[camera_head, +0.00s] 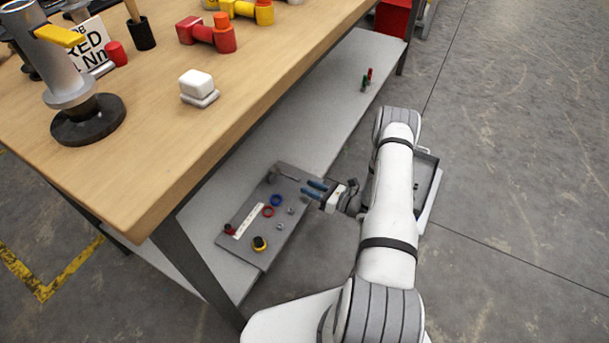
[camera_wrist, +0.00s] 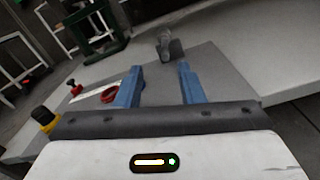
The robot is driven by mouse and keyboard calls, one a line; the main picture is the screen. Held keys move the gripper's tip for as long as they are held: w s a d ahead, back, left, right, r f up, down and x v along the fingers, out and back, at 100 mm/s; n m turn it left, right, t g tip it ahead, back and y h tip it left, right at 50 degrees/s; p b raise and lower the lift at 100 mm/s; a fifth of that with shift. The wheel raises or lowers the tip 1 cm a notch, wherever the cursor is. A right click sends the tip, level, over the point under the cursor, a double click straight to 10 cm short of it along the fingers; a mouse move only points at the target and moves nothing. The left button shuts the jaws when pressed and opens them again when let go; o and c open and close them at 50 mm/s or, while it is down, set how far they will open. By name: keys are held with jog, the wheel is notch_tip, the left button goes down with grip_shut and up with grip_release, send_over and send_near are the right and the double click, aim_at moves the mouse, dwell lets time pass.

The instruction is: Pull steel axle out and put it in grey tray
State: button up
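A grey metal piece with a rounded end, seemingly the steel axle (camera_wrist: 168,46), stands at the far end of the grey board in the wrist view, ahead of my fingers. In the head view it appears as a small grey part (camera_head: 272,175) near the board's upper edge. My gripper (camera_head: 313,188) reaches in from the right over the board. Its two blue fingers are apart with nothing between them, as the wrist view also shows (camera_wrist: 160,75). A dark-floored grey tray (camera_head: 433,160) lies right of my arm, partly hidden by it.
The board (camera_head: 237,248) lies on the workbench's lower shelf (camera_head: 325,115) and carries red and blue rings, a white strip and a black-yellow knob (camera_head: 260,243). The wooden tabletop (camera_head: 170,160) overhangs on the left.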

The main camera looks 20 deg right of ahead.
aim_at(294, 179)
jog(key=b+x, duration=0.1)
jog(key=x, duration=0.5)
jog(key=shift+w+f+b, duration=0.2)
jog(key=shift+w+b, duration=0.2)
jog(key=shift+w, duration=0.15)
jog(key=shift+x, duration=0.8)
jog(key=shift+r, duration=0.1)
grip_shut()
jog(key=shift+s+d, duration=0.35)
jog(key=shift+s, duration=0.05)
jog(key=shift+v, duration=2.4)
jog(key=shift+s+d, duration=0.3)
jog(key=shift+s, duration=0.05)
